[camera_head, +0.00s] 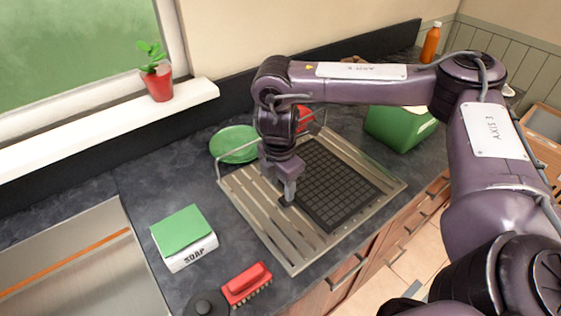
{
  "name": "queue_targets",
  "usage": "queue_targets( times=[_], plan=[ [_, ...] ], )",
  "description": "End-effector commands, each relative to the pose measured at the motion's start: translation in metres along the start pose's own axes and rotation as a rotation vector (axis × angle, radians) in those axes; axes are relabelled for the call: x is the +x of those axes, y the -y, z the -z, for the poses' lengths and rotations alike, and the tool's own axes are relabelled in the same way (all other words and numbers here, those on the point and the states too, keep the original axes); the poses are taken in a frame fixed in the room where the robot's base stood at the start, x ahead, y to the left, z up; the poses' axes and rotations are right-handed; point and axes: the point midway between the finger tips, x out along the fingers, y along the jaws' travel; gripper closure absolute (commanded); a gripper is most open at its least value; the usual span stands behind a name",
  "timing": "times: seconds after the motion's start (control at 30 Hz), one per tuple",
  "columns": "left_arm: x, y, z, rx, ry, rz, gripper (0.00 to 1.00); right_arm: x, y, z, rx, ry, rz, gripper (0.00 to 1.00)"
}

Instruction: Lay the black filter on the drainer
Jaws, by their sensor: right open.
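The black filter (335,186) is a dark, flat, gridded panel lying on the metal slatted drainer (262,225), over its middle and right part. The drainer's left slats are bare. My right gripper (288,200) points down at the filter's left edge, with its fingertips close to or touching a small dark part there. It is open; its fingers partly cover each other, and I cannot tell whether the filter's edge lies between them. My left gripper is not in view.
A green plate (235,144) stands behind the drainer, and a green container (398,128) is at its back right. The soap box (185,240), red brush (247,284) and a dark round object (206,304) are at the front left. The sink (80,270) is further left.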

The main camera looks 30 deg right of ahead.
Motion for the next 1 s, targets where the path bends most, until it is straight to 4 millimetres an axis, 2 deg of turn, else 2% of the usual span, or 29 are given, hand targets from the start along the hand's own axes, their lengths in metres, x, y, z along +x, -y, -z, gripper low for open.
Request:
queue_targets(
  times=[0.03,0.13,0.4,0.57,1.0],
  plan=[
    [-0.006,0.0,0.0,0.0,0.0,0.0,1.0,-0.016,-0.001,0.0,-0.002,0.002,-0.006,0.53],
    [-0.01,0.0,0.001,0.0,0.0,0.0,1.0,-0.035,-0.001,-0.001,0.0,0.002,-0.005,0.53],
    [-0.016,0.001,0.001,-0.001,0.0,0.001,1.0,-0.069,0.0,0.0,-0.001,0.001,-0.001,0.53],
    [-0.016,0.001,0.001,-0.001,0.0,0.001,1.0,-0.074,0.0,0.0,0.0,0.001,0.001,0.53],
    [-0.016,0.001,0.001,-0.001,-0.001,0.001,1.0,-0.074,0.0,0.0,0.0,0.0,0.001,0.53]
  ],
)
